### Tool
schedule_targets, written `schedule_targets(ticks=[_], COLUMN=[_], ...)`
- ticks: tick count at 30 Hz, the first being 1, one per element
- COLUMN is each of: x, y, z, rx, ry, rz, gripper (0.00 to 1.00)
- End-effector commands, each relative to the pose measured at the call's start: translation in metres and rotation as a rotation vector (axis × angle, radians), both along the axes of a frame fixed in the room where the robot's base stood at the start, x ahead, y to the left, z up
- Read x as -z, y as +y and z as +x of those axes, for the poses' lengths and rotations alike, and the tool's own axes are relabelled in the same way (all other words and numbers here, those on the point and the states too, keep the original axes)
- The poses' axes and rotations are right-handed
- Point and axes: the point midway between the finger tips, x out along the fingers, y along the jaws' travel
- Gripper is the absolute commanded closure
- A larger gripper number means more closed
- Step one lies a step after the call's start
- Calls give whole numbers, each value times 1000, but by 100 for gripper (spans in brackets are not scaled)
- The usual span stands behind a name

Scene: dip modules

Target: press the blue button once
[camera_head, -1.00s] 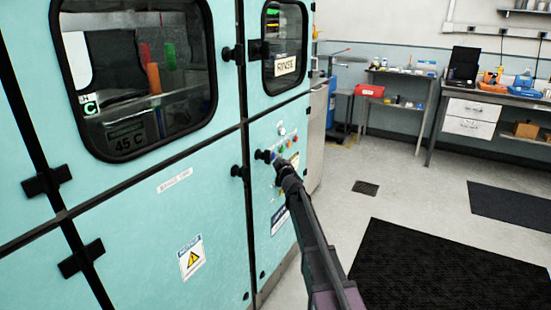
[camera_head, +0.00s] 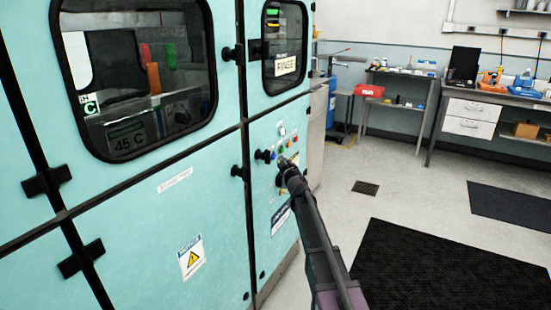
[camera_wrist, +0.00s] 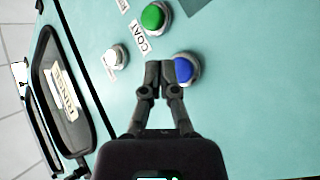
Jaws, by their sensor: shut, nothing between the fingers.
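The blue button (camera_wrist: 184,70) is a round blue cap in a pale ring on the teal panel. In the wrist view it sits just right of my fingertips, which partly overlap its left edge. In the head view the blue button (camera_head: 273,155) is small, just up and left of my fingertips. My gripper (camera_wrist: 160,68) is shut and empty, its fingertips pointing at the panel. It also shows in the head view (camera_head: 284,163). I cannot tell whether the fingertips touch the button.
A green button (camera_wrist: 154,17) and a white button (camera_wrist: 115,57) are close by on the panel. A COAT label (camera_wrist: 141,36) lies between them. The RINSE window (camera_head: 285,45) is above the panel. Dark mats (camera_head: 440,270) lie on open floor to the right.

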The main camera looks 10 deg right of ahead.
Motion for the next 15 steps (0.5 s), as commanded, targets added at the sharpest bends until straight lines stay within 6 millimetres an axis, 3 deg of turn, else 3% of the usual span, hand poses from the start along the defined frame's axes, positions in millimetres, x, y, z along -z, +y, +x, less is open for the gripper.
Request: schedule_targets(ticks=[15], x=[0], y=[-29], z=[-22], rx=[0], ry=[0], rz=[0], gripper=[100])
